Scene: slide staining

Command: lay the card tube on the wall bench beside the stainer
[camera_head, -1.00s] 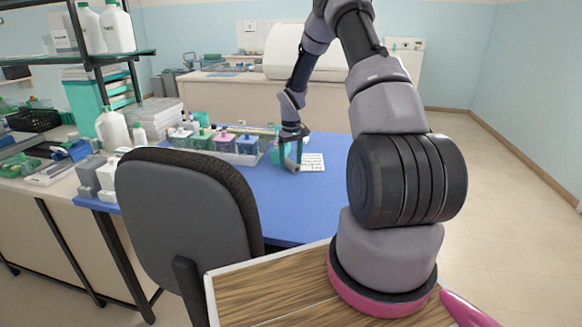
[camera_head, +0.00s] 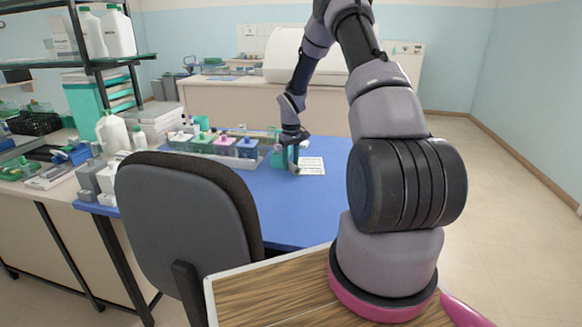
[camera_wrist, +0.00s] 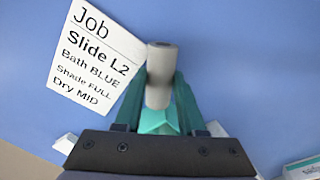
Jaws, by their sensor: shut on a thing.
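The card tube (camera_wrist: 161,62) is a plain grey-beige cylinder. In the wrist view it sits between the teal fingers of my gripper (camera_wrist: 160,95), its end facing the camera. My gripper is shut on it. In the head view my gripper (camera_head: 292,156) is over the blue table, and the tube (camera_head: 296,168) shows only as a small grey piece at the fingers. I cannot tell whether the tube touches the table. A long bench (camera_head: 225,101) stands at the back, with a large white rounded machine (camera_head: 305,54) on it. I cannot tell whether this is the stainer.
A printed job card (camera_head: 312,166) lies on the blue table (camera_head: 300,208), right of my gripper. A row of coloured staining jars (camera_head: 222,146) stands left of it. A chair (camera_head: 190,205) stands in front. The table's near right part is clear.

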